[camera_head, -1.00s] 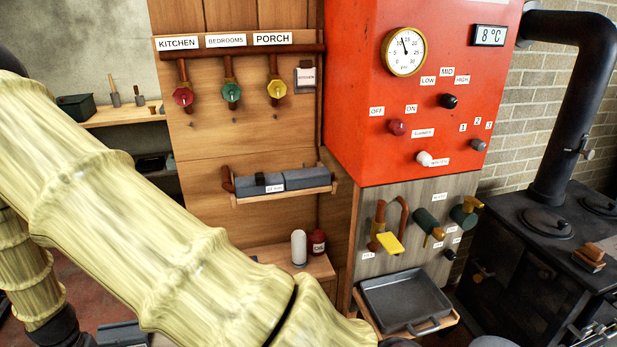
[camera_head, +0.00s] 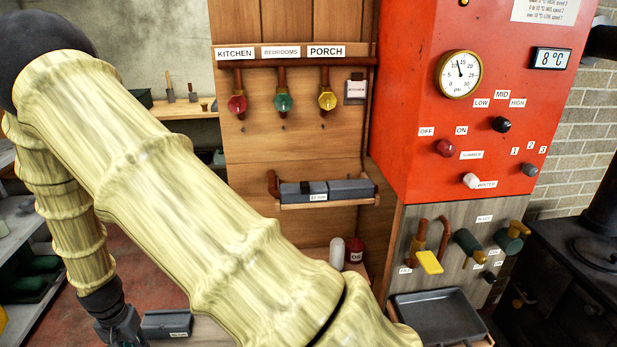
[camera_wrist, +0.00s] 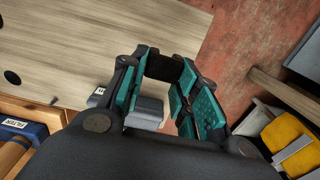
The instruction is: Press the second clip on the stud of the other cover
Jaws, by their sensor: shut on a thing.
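My gripper (camera_head: 128,338) shows at the lower left of the head view, cut by the frame edge. In the wrist view, its teal-padded fingers (camera_wrist: 166,88) are partly apart, with a small dark piece (camera_wrist: 163,67) between their tips. I cannot tell for certain that this piece is the clip. A grey labelled box (camera_head: 167,323) lies just right of the gripper on a pale wood top; a grey block (camera_wrist: 147,110) shows behind the fingers in the wrist view. Neither cover nor its stud can be made out for sure.
My arm hides much of the head view's middle. A wall shelf holds grey boxes (camera_head: 350,188). Red, green and yellow valves hang above. A red panel (camera_head: 410,100), a dark tray (camera_head: 440,318) and a black stove (camera_head: 575,270) stand right. The wood top (camera_wrist: 90,40) is largely bare.

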